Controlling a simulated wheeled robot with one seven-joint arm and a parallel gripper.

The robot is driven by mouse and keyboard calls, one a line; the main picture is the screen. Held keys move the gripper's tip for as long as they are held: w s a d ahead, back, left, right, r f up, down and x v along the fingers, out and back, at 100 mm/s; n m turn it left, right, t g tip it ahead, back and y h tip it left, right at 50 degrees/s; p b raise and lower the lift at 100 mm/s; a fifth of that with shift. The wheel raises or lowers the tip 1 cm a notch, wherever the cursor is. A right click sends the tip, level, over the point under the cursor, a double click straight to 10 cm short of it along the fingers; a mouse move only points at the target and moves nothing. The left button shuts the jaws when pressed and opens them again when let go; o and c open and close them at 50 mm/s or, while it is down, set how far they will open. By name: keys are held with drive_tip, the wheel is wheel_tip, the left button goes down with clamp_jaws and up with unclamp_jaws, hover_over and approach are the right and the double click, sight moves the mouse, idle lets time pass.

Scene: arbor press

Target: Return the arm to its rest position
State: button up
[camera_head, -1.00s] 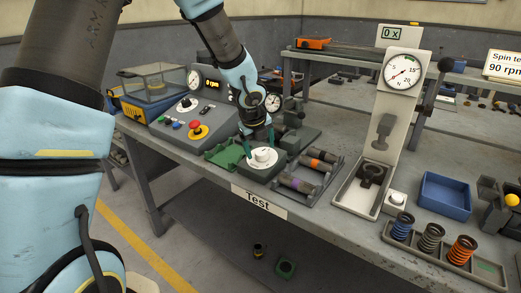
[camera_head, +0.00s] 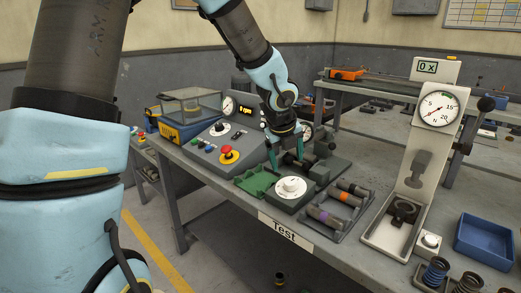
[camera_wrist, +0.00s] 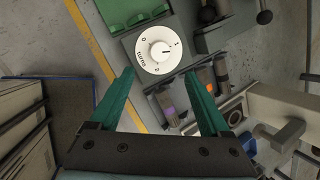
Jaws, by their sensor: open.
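My gripper (camera_head: 286,155) is open, its two green fingers pointing down above the bench in the head view. It is empty and stands above and behind the white dial (camera_head: 291,187). In the wrist view my gripper (camera_wrist: 160,95) shows its fingers spread wide with nothing between them, and the white dial (camera_wrist: 159,50) lies beyond the fingertips. My arm reaches over the bench from the upper part of the head view.
The bench carries a green tray (camera_head: 258,181), a control panel with a red button (camera_head: 229,154), a rack of banded cylinders (camera_head: 337,207), an arbor press (camera_head: 420,160) and a blue bin (camera_head: 485,240). A clear-lidded box (camera_head: 183,108) stands at the left.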

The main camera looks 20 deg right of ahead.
drive_tip(key=a+n+y, duration=0.3)
drive_tip(key=a+n, duration=1.4)
drive_tip(key=a, duration=0.3)
drive_tip(key=s+a+n+g, duration=0.1)
drive_tip(key=s+a+n, duration=0.2)
drive_tip(key=a+n, duration=0.3)
drive_tip(key=s+a+f+n+g, duration=0.1)
drive_tip(key=s+a+n, duration=0.3)
drive_tip(key=a+n, duration=0.3)
drive_tip(key=n, duration=0.4)
drive_tip(key=shift+a+n, duration=0.3)
